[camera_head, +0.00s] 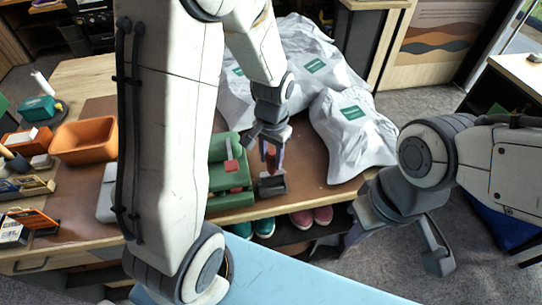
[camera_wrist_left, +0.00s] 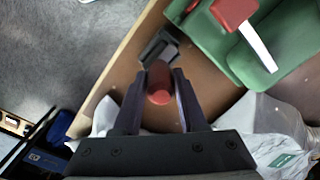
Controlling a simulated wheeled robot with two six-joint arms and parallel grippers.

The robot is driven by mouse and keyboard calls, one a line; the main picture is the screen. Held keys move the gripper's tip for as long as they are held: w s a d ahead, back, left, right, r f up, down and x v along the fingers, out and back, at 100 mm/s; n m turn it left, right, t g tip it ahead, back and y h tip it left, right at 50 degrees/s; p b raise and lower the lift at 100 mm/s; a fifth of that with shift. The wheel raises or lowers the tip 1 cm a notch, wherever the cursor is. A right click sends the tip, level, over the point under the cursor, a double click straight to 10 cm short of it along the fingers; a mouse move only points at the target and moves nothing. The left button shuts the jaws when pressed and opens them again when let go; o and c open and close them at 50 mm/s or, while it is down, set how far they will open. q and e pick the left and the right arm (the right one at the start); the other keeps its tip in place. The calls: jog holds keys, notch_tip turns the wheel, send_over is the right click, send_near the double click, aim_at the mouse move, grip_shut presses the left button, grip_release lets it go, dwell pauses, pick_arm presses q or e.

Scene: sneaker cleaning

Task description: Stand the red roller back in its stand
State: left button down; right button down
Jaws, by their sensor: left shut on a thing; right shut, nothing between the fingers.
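My left gripper (camera_head: 270,160) is shut on the red roller (camera_head: 271,158), which points roughly upright over the right part of the table. In the left wrist view the roller (camera_wrist_left: 159,84) shows end-on between the two dark fingers. The dark stand (camera_head: 271,186) is on the table near its front edge, just below the roller; it also shows right beyond the roller in the left wrist view (camera_wrist_left: 160,47). I cannot tell whether the roller's lower end touches the stand. My right gripper (camera_head: 352,236) is shut and empty, off the table's front edge at the right.
A green box (camera_head: 228,190) with a red-and-white tool stands just left of the stand. White bags (camera_head: 352,125) lie behind and to the right. An orange bin (camera_head: 84,141) is at the left. Shoes (camera_head: 312,217) sit on a shelf below.

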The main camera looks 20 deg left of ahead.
aim_at(271, 174)
pick_arm(q)
jog(key=shift+f, duration=0.15)
jog(key=shift+f+b, duration=0.95)
jog(key=shift+f, duration=0.2)
jog(key=shift+f, duration=0.35)
jog(key=shift+f+b, duration=0.25)
jog(key=shift+b, duration=0.15)
jog(key=shift+w+a, duration=0.2)
jog(key=shift+w, duration=0.1)
dwell(0.6)
jog(key=shift+c, duration=1.9)
grip_release()
